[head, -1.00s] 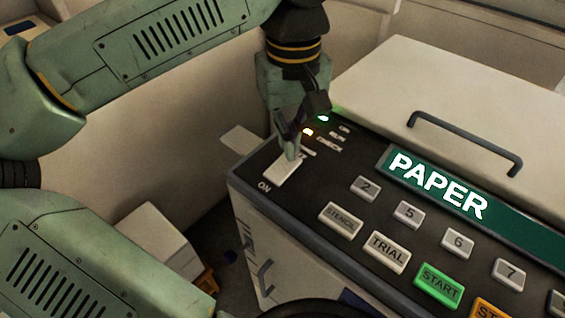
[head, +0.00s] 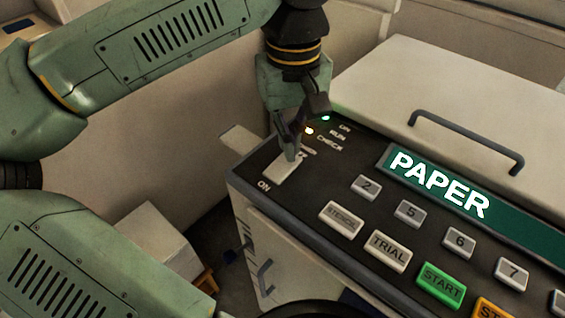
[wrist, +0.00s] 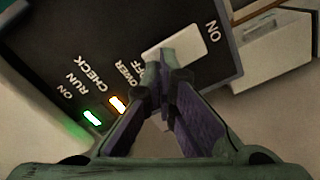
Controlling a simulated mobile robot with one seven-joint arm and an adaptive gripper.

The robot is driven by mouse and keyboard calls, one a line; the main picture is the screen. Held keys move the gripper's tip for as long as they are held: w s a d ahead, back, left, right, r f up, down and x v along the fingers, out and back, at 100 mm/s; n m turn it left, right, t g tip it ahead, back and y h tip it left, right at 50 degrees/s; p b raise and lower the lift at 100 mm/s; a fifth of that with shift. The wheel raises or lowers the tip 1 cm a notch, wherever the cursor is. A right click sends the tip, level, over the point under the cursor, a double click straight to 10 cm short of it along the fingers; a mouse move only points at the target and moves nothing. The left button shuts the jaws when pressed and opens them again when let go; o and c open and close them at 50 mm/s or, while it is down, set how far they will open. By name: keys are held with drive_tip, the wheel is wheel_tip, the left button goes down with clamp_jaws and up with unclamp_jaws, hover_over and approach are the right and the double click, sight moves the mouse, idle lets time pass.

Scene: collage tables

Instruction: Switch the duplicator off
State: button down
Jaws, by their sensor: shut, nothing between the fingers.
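The duplicator (head: 330,182) has a dark control panel with a white rocker power switch (head: 280,171) at its left corner, marked ON at the near end. The switch also shows in the wrist view (wrist: 188,44), with OFF lettering beside the end under my fingers. My gripper (head: 292,155) is shut and empty, pointing down, its fingertips at the far end of the switch. In the wrist view the fingertips (wrist: 160,58) overlap the switch's OFF end; whether they press it I cannot tell. A green lamp (head: 326,118) and an orange lamp (head: 309,131) are lit.
White keys, a green START key (head: 441,286) and a PAPER sign (head: 438,185) lie right of the switch. A cream lid with a dark handle (head: 466,140) rises behind. A white box (head: 158,241) stands at lower left.

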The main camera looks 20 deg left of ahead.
drive_tip(key=shift+f+b, duration=0.65)
drive_tip(key=shift+f, duration=0.2)
drive_tip(key=shift+r, duration=0.15)
drive_tip(key=shift+r+p, duration=2.55)
drive_tip(key=shift+r, duration=0.85)
